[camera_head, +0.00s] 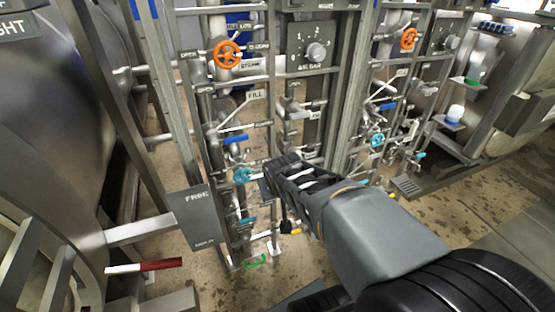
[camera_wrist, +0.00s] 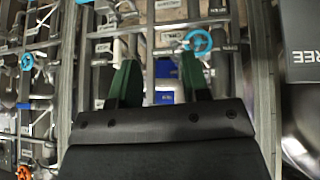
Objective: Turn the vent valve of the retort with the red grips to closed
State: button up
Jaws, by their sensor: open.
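The retort at the left (camera_head: 60,130) has a bar with a red grip (camera_head: 160,265). Its pipe rack carries an orange handwheel (camera_head: 227,54), a blue lever (camera_head: 236,138), a teal handwheel (camera_head: 242,175) and a teal lever (camera_head: 246,220). I cannot read which valve is labelled vent. My gripper (camera_wrist: 158,78) is open, with green finger pads and nothing visible between them. In the head view it is just right of the teal handwheel, its fingertips hard to make out. The wrist view shows a teal handwheel (camera_wrist: 198,41) beyond the right finger, apart from it.
A grey plate reading FREE (camera_head: 199,218) hangs left of the rack. Upright posts and pipes crowd the space; floor is clear at lower right.

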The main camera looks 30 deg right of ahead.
jog(key=w+d+f+m+t+h+b, duration=0.1)
jog(key=w+d+f+t+h+b, duration=0.35)
jog(key=d, duration=0.75)
jog(key=n+t+y+b, duration=0.1)
jog(key=t+y+b, duration=0.3)
jog(key=t+b, duration=0.3)
send_near(296, 155)
jog(key=w+d+b, duration=0.1)
jog(key=w, duration=0.2)
jog(key=w+f+b, duration=0.1)
jog(key=w, duration=0.3)
jog(key=w+d, duration=0.1)
jog(key=w, duration=0.3)
jog(key=shift+w+d+f+b, duration=0.25)
jog(key=shift+d+f+b, duration=0.05)
jog(key=shift+f+b, duration=0.1)
jog(key=shift+c, duration=0.3)
